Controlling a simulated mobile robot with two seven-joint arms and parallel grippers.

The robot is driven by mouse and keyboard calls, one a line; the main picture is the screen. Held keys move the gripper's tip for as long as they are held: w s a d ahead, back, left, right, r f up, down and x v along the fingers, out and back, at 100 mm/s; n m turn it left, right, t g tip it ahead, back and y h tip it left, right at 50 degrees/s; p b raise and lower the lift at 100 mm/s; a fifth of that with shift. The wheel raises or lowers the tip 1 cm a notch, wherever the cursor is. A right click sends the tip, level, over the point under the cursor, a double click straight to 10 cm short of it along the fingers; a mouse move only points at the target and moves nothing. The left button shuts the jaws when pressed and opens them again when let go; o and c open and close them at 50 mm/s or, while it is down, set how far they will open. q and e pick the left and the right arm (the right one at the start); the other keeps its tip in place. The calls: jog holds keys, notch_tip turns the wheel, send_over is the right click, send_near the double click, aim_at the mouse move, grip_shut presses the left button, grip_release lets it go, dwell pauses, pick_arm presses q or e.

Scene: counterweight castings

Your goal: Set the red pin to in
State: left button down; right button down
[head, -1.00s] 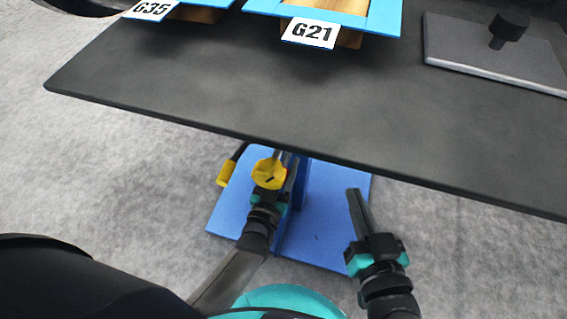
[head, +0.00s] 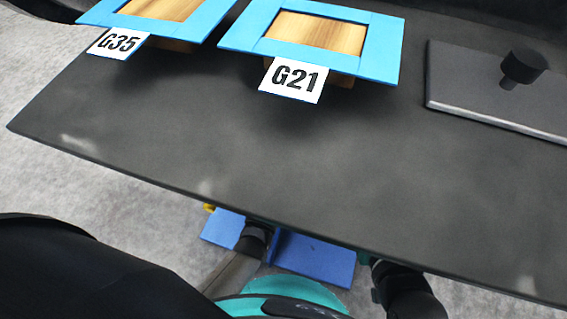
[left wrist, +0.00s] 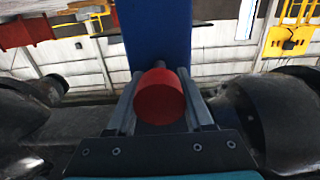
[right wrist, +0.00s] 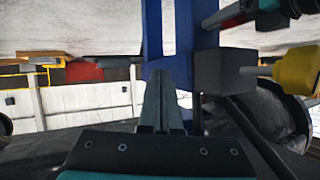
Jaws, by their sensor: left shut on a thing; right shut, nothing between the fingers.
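The red pin (left wrist: 160,97) shows its round red end in the left wrist view, in front of a blue post (left wrist: 157,30). My left gripper (left wrist: 160,76) is shut on it, one finger on each side. How deep the pin sits is hidden behind its end. My right gripper (right wrist: 162,78) is shut and empty in front of blue uprights (right wrist: 152,30) in the right wrist view. In the head view both grippers are hidden under the dark table.
The dark table (head: 190,130) overhangs my arms. It bears blue frames with a G35 label (head: 117,43) and a G21 label (head: 292,79), and a grey plate (head: 460,95). A grey block (right wrist: 224,70) and a yellow knob (right wrist: 298,72) are right of my right gripper.

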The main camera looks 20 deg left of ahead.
pick_arm(q)
jog(key=shift+s, duration=0.1)
jog(key=shift+c, duration=1.4)
grip_release()
jog(key=shift+s+p, duration=0.35)
jog(key=shift+s, duration=0.4)
jog(key=s+p, duration=0.3)
jog(key=s, duration=1)
jog(key=shift+s+a, duration=0.3)
jog(key=shift+s, duration=0.05)
pick_arm(e)
jog(key=s+d+g+h, duration=0.4)
jog(key=s+d+g, duration=0.1)
jog(key=d, duration=0.3)
jog(key=shift+s+f+g, duration=0.15)
jog(key=shift+g, duration=0.75)
